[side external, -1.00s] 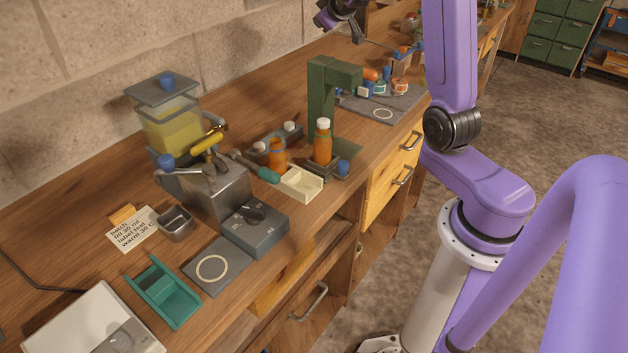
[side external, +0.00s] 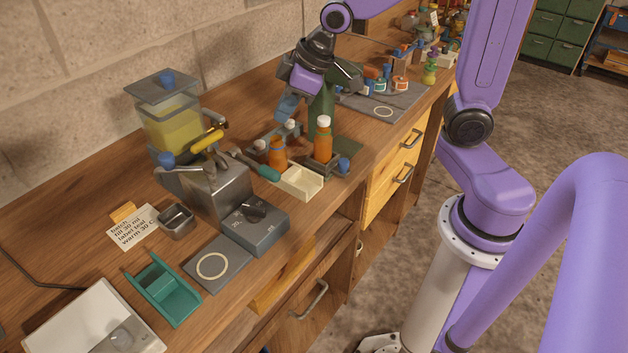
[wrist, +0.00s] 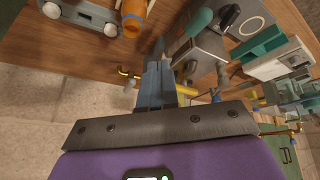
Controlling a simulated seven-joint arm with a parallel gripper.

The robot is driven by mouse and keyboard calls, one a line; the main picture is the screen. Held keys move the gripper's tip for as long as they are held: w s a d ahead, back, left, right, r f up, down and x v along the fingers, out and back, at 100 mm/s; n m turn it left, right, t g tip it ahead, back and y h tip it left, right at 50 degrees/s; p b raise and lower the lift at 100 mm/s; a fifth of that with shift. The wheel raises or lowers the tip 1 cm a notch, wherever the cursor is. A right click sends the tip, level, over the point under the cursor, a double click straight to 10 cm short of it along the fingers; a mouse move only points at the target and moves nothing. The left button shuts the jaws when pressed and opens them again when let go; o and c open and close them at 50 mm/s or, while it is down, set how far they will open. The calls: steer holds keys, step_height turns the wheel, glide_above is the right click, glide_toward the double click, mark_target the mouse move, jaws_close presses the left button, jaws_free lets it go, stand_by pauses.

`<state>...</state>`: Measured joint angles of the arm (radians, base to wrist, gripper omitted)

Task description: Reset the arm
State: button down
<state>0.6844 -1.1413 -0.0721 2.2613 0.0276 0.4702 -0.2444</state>
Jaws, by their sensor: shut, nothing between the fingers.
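My gripper (side external: 287,108) hangs over the bench in the side external view, fingers pointing down and shut with nothing between them. It is in front of the green stand (side external: 322,103) and hides much of it. In the picture it is above the orange bottle (side external: 278,154) without a visible cap and left of the white-capped orange bottle (side external: 323,142). The wrist view shows the blue-grey fingers (wrist: 158,85) together, with an orange bottle (wrist: 133,14) near the top edge. I cannot tell how far the fingertips are from the stand.
A tank of yellow liquid (side external: 168,128) and a metal unit (side external: 217,190) with a yellow-handled lever stand left of my gripper. A cream tray (side external: 299,183), dark dial box (side external: 255,228) and teal holder (side external: 163,292) lie nearer. A grey mat (side external: 390,103) with small bottles lies behind.

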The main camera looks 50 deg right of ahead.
steer(key=s+f+n+g+h, duration=0.1)
steer(key=s+n+g, duration=0.1)
steer(key=s, duration=1)
steer(key=s+d+f+n+g+h, duration=0.1)
steer(key=s+f+n+g, duration=0.1)
steer(key=s, duration=0.9)
steer(key=shift+s+n+g, duration=0.35)
steer(key=shift+n+g, duration=0.05)
